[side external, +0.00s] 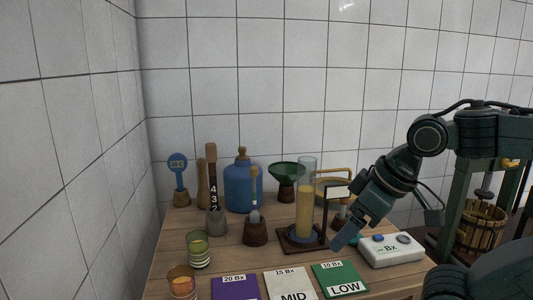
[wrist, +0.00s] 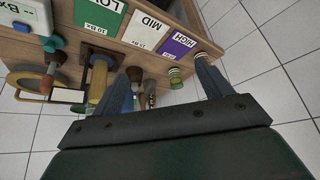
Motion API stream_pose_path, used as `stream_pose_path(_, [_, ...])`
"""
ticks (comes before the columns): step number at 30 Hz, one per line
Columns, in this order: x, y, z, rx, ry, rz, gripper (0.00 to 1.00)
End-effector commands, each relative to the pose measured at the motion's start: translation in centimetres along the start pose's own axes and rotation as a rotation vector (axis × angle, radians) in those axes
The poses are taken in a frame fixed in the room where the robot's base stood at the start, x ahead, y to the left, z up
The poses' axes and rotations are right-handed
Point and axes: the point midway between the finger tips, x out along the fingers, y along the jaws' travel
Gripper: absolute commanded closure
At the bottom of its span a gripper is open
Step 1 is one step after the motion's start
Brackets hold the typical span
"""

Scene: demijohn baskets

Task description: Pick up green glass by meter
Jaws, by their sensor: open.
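A small glass with green bands (side external: 199,251) stands at the left front of the wooden table. In the wrist view the green glass (wrist: 175,78) appears between my two fingers but farther off, with nothing held. The meter, a white box marked Bx (side external: 391,250), lies at the right of the table; part of it shows in the wrist view (wrist: 14,17). A small teal piece (side external: 355,239) sits at the meter's left side. My gripper (side external: 343,238) is open, above the table just left of the meter, well right of the green glass.
An orange-banded glass (side external: 182,282) stands in front of the green one. Purple (side external: 235,289), white (side external: 289,284) and green (side external: 340,279) cards lie along the front. A tall yellow-filled cylinder (side external: 305,211), a blue jug (side external: 242,186) and a green funnel (side external: 287,171) stand behind.

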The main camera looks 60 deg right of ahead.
Motion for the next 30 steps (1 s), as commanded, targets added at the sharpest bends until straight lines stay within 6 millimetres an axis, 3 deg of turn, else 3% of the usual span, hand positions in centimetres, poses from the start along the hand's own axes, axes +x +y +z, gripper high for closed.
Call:
stream_pose_path(11, [3.0,-1.3,-3.3,-0.164,0.020,-0.062,0.22])
stream_pose_path(30, [13.0,-4.9,-11.3,-0.488,0.228,-0.335,0.22])
